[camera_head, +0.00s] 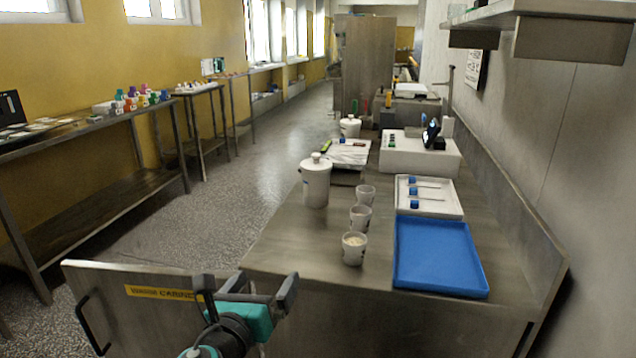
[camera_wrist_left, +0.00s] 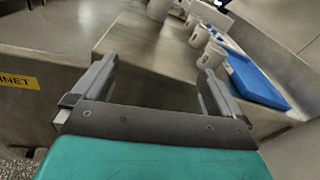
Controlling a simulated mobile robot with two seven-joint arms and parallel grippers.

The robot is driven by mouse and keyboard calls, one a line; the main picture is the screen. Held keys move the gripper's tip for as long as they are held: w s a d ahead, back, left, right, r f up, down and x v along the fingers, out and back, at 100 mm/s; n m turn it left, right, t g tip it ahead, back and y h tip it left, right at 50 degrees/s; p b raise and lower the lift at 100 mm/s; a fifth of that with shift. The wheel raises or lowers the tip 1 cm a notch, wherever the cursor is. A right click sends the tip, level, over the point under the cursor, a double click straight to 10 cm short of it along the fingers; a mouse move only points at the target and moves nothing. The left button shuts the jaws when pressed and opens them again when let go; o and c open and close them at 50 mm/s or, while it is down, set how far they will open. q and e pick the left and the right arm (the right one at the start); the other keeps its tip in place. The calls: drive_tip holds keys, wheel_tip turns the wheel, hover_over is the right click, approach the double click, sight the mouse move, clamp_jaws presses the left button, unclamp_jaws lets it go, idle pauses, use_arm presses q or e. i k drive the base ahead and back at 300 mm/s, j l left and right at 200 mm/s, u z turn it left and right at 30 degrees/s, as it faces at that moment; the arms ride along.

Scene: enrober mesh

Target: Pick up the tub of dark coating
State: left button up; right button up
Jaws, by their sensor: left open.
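No tub with dark coating clearly shows. A white lidded tub (camera_head: 316,182) stands on the steel counter, its contents hidden; a smaller lidded one (camera_head: 350,127) is farther back. Three small cups stand in a row: a front cup (camera_head: 353,248) with pale contents, a middle cup (camera_head: 361,217) and a rear cup (camera_head: 365,195). My left gripper (camera_head: 247,289) is open and empty, low before the counter's front left corner, apart from the tubs and cups. In the left wrist view its spread fingers (camera_wrist_left: 158,72) have nothing between them.
A cabinet door (camera_head: 160,310) with a yellow label stands open beside my left gripper. A blue tray (camera_head: 440,257) and a white tray (camera_head: 428,197) lie on the counter's right side. A shelf (camera_head: 545,28) overhangs at upper right. The counter's front left is clear.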

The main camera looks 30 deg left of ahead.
sight(316, 188)
drive_tip(key=i+j, duration=0.15)
drive_tip(key=i, duration=0.25)
drive_tip(key=i+j, duration=0.1)
drive_tip(key=i, duration=0.35)
